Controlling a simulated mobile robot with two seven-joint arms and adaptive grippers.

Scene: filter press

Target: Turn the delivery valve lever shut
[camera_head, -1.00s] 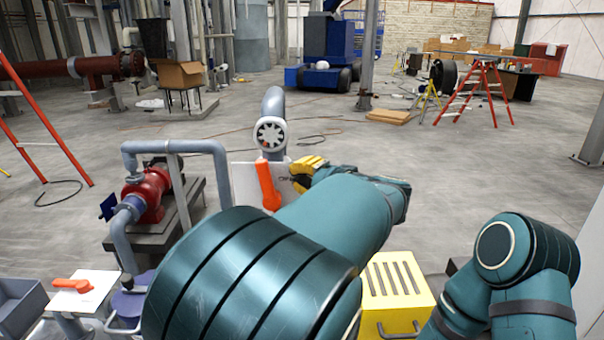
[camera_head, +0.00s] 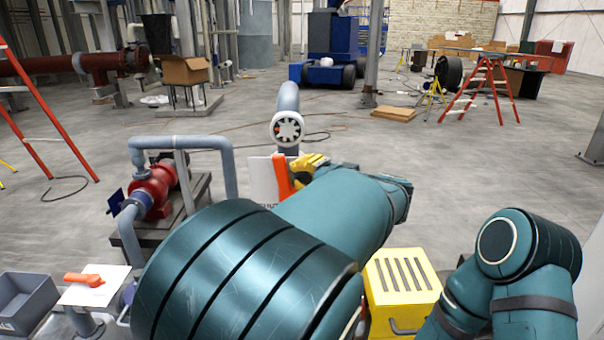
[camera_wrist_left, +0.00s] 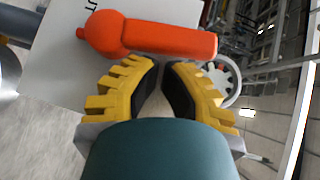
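The orange delivery valve lever (camera_head: 283,178) stands roughly upright against a white plate (camera_head: 261,180) in the head view. In the left wrist view the lever (camera_wrist_left: 160,37) lies across the top of the picture, just beyond my fingertips. Part of a "SHUT" label shows on the plate. My left gripper (camera_head: 312,164) is at the right side of the lever, close to it. In the left wrist view its yellow fingers (camera_wrist_left: 162,66) are partly apart with nothing between them. I cannot tell whether they touch the lever. My arm hides the lever's lower end. My right gripper is out of view.
A red pump (camera_head: 153,188) with grey piping is to the left. Another orange lever (camera_head: 84,280) sits on a white plate at lower left. A yellow slotted box (camera_head: 402,283) is at lower right.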

